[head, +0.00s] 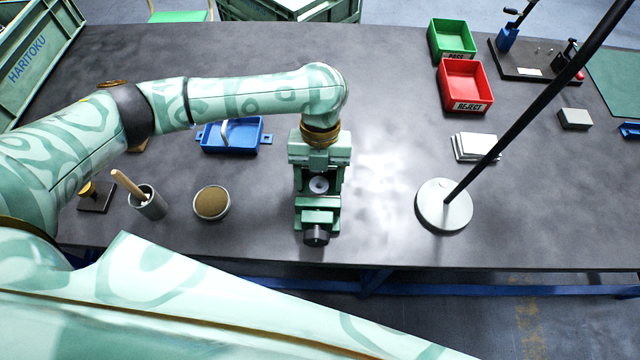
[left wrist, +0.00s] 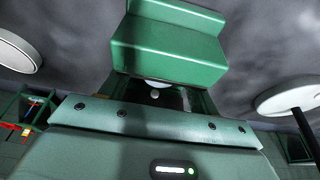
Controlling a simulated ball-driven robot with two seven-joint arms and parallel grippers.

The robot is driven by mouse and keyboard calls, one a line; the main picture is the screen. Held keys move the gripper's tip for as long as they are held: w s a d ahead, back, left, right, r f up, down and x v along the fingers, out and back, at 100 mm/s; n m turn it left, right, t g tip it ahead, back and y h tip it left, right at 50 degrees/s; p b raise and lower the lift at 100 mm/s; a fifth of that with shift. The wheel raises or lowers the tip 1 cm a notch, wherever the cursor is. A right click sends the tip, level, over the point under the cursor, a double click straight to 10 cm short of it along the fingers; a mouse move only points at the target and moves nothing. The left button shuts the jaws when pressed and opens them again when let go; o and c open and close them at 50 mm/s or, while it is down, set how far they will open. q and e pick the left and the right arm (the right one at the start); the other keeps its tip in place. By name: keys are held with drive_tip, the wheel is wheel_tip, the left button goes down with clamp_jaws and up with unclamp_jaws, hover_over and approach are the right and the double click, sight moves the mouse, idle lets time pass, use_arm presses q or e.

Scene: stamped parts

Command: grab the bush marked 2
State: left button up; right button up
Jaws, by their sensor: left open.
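A small green vise (head: 317,217) with a black knob stands near the table's front edge. A pale round piece (head: 318,184) shows between its green parts, and I take it for the bush. I cannot read a 2 on it. In the left wrist view a small pale round piece (left wrist: 155,95) shows below a stepped green block (left wrist: 168,45). My left gripper (head: 320,166) is open, right at the far side of the vise and above it. Its fingertips do not stand out from the green behind, so I cannot tell whether they touch anything. My right gripper is out of view.
A round dish (head: 211,203), a grey cup (head: 150,203) with a wooden handle and a blue tray (head: 232,136) lie left. A lamp base (head: 444,207) with a slanting black pole stands right. Red (head: 464,85) and green (head: 452,40) bins are behind.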

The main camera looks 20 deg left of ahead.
use_arm(q)
drive_tip(key=c, duration=1.1)
